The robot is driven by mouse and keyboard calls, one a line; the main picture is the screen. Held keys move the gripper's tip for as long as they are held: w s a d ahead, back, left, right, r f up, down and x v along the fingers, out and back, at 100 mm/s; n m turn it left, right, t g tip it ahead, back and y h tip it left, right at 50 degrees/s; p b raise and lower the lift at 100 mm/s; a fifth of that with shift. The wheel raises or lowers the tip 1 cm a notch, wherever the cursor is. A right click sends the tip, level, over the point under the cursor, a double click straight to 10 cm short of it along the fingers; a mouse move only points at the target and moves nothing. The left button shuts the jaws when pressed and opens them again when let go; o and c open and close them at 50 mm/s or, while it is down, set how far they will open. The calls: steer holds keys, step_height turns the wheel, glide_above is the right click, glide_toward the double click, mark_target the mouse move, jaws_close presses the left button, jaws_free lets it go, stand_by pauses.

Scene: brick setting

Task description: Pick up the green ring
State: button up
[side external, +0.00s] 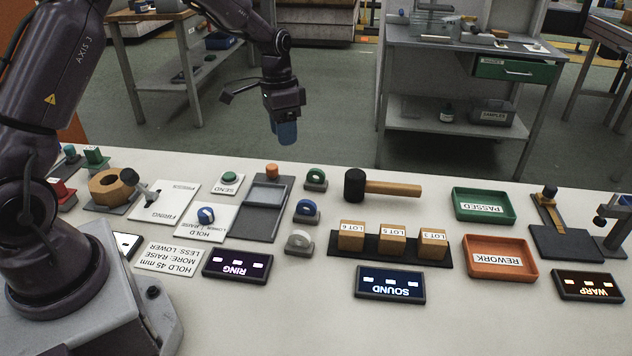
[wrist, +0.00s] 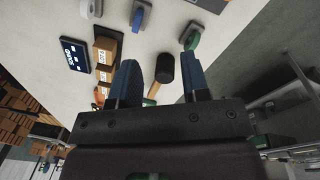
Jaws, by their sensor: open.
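The green ring (side external: 316,175) stands upright in a small grey holder on the white table, in the back of a row of three rings. The green ring also shows in the wrist view (wrist: 192,39), beyond the tip of the right-hand finger. My gripper (side external: 286,135) is raised above the back of the table, up and to the left of the green ring in the side view. In the wrist view its two blue fingers (wrist: 158,68) are apart with nothing held between them.
A blue ring (side external: 307,208) and a pale ring (side external: 298,240) stand in front of the green one. A black-headed mallet (side external: 356,186) lies close to its right. An orange-topped post (side external: 272,171) stands to its left. Lot blocks (side external: 392,240) sit on a black tray further front.

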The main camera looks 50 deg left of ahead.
mark_target(315, 169)
steer(key=w+f+m, duration=0.2)
steer(key=f, duration=0.1)
steer(key=w+a+f+m, duration=0.1)
steer(key=w+f+m, duration=0.1)
steer(key=w+f, duration=0.1)
steer(key=w+a+f+m+t, duration=0.1)
steer(key=w+f+m, duration=0.1)
steer(key=f, duration=0.2)
steer(key=shift+w+a+f+m, duration=0.25)
steer(key=shift+w+f+m, duration=0.05)
steer(key=shift+w, duration=0.1)
steer(key=shift+w+d+f, duration=0.2)
steer(key=shift+f, duration=0.7)
steer(key=shift+w+d+f, duration=0.15)
steer(key=shift+w+f, duration=0.05)
steer(key=shift+f, duration=0.65)
steer(key=shift+w+d+f, duration=0.2)
steer(key=shift+f, duration=0.7)
steer(key=c, duration=0.6)
